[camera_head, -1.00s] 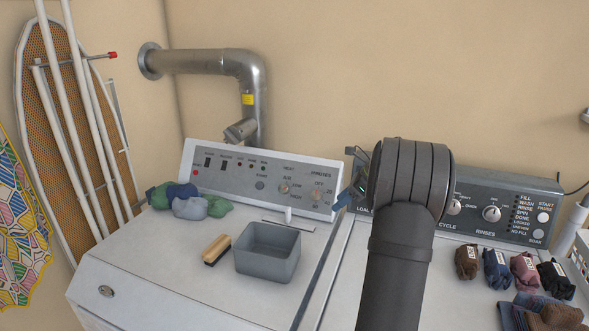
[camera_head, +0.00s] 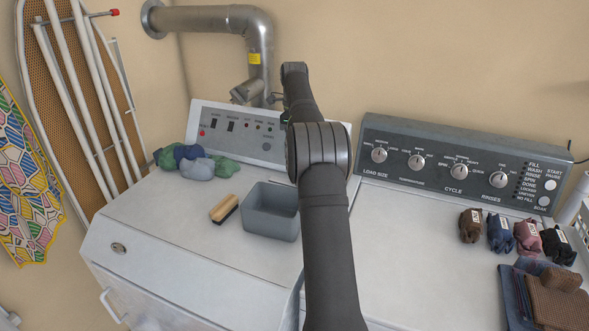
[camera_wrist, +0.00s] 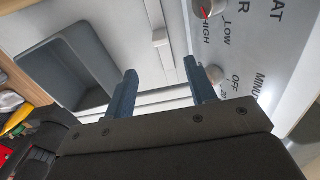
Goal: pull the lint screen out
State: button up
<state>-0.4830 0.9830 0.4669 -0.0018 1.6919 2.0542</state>
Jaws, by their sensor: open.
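The lint screen's pale handle and narrow top strip (camera_wrist: 158,36) show in the wrist view, set in the white dryer top between the grey bin and the control panel. My gripper (camera_wrist: 162,88) is open, its two blue fingers spread apart and pointing toward the strip. The handle lies beyond the fingertips, roughly in line with the gap, and nothing is held. I cannot tell the exact distance. In the head view my arm hides the lint screen and the gripper's fingers.
On the dryer top (camera_head: 160,235) stand a grey bin (camera_head: 271,222), a wooden brush (camera_head: 224,208) and bundled socks (camera_head: 192,160). The dryer panel (camera_head: 228,125) rises behind. The washer (camera_head: 430,255) to the right carries sock bundles and folded cloth. The dryer's front top is clear.

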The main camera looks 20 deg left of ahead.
notch_tip(320, 180, down, 14)
jog(key=shift+f, duration=0.1)
dwell(0.5)
grip_shut()
notch_tip(320, 180, up, 17)
jog(key=shift+f, duration=0.2)
dwell(3.4)
jog(key=shift+r, duration=0.1)
jog(key=shift+r, duration=1.9)
